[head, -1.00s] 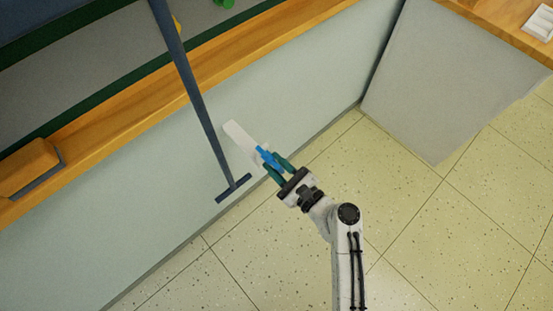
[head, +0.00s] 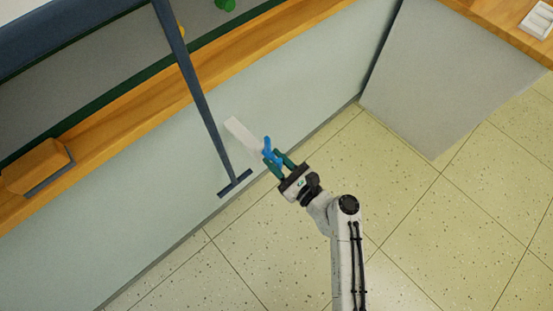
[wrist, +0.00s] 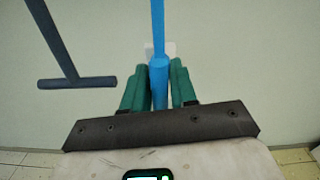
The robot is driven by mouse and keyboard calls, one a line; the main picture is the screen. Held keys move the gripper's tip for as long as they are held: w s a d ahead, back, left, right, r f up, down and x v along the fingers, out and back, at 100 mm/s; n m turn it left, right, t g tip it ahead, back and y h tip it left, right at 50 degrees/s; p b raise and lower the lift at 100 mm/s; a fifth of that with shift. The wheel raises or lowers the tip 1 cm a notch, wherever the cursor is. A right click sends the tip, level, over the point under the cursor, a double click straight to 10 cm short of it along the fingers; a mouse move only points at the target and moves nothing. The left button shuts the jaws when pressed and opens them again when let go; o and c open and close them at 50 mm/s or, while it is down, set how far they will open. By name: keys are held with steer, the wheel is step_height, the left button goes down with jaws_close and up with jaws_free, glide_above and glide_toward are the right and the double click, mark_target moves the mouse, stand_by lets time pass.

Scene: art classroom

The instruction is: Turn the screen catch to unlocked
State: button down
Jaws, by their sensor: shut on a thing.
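The catch has a bright blue lever (head: 267,146) in front of a pale plate (head: 241,133). The plate stands out near the pale grey-green panel (head: 310,85). My gripper (head: 275,161), with green fingers, is shut on the blue lever. In the wrist view the lever (wrist: 158,72) runs upright between my two fingers (wrist: 158,88), and its upper end reaches past the top of the picture. A little of the plate (wrist: 172,48) shows behind it. The lever's pivot and any lock marking are hidden or too small to read.
A dark blue post (head: 200,100) with a crosswise foot (head: 235,183) stands just left of the catch. A wooden ledge (head: 130,100) with an orange-brown block (head: 35,165) runs above the panel. A grey board (head: 435,80) stands at the right. The tiled floor (head: 400,220) is clear.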

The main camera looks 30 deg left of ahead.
steer(key=shift+d+f, duration=0.1)
steer(key=shift+f, duration=0.05)
steer(key=c, duration=1.1)
jaws_free()
steer(key=v, duration=1)
steer(key=shift+s+d+p, duration=0.2)
steer(key=shift+d+p, duration=0.1)
steer(key=shift+d, duration=0.05)
